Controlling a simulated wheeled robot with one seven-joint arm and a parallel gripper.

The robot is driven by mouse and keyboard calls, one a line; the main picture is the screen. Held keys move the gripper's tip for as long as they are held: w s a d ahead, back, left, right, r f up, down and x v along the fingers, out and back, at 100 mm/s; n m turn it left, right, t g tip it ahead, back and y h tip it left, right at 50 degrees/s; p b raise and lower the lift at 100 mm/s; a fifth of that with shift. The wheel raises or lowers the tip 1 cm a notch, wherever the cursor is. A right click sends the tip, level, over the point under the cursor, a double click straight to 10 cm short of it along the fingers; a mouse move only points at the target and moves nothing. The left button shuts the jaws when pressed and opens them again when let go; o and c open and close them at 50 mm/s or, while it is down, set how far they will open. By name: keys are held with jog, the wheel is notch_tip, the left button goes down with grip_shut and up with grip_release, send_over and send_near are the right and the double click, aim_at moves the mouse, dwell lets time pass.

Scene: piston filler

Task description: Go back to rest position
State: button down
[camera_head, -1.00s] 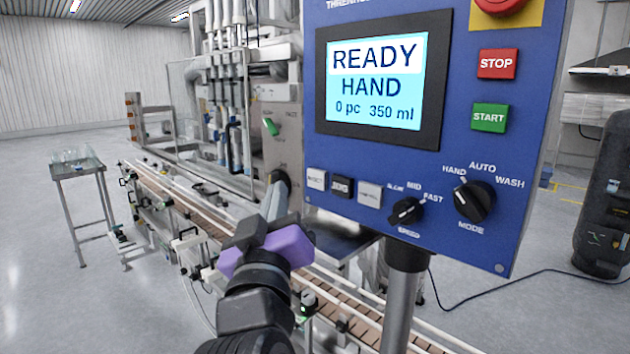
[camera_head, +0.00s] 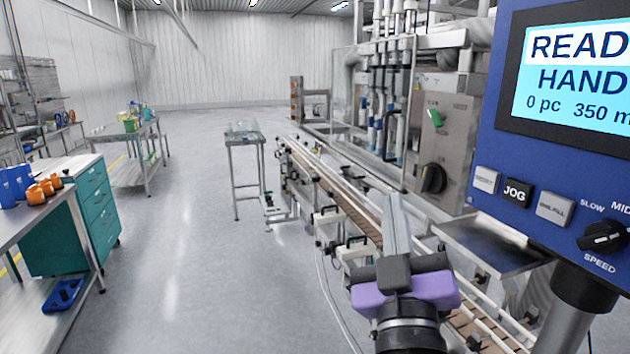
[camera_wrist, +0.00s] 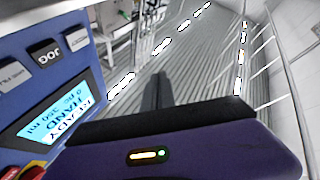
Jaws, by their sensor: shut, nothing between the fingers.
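My gripper (camera_head: 397,222) is at the lower middle of the head view, in front of the conveyor and left of the blue control panel (camera_head: 490,135). Its fingers are together and hold nothing; they also show in the wrist view (camera_wrist: 160,92), pointing away from the camera. The panel's screen (camera_head: 570,75) is cut off at the right edge; the visible part reads "READ", "HAND", "0 pc" and "350 m". The JOG button (camera_head: 516,192) and the speed knob (camera_head: 602,237) are below the screen. The gripper touches neither.
The conveyor (camera_head: 350,207) runs back beside the filler machine (camera_head: 450,120). A small table (camera_head: 246,142) with clear bottles stands behind. A teal drawer cabinet (camera_head: 98,215) and a workbench (camera_head: 30,228) are at left. The floor between is clear.

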jog(key=s+d+f+n+g+y, duration=0.1)
jog(key=s+f+y, duration=0.2)
jog(key=s+f, duration=0.5)
jog(key=s+d+f+n+g+y, duration=0.1)
jog(key=s+f+g+y, duration=0.15)
jog(key=s+f, duration=0.6)
jog(key=s+d+f+m+g+h, duration=0.1)
jog(key=s+d+f+m+g, duration=0.1)
jog(key=s+f, duration=0.6)
jog(key=s+d+f+m+g+h, duration=0.2)
jog(key=s+f, duration=0.6)
jog(key=s, duration=0.7)
jog(key=d+m+g, duration=0.1)
jog(key=d+m, duration=0.1)
jog(key=d, duration=0.1)
jog(key=shift+m, duration=0.3)
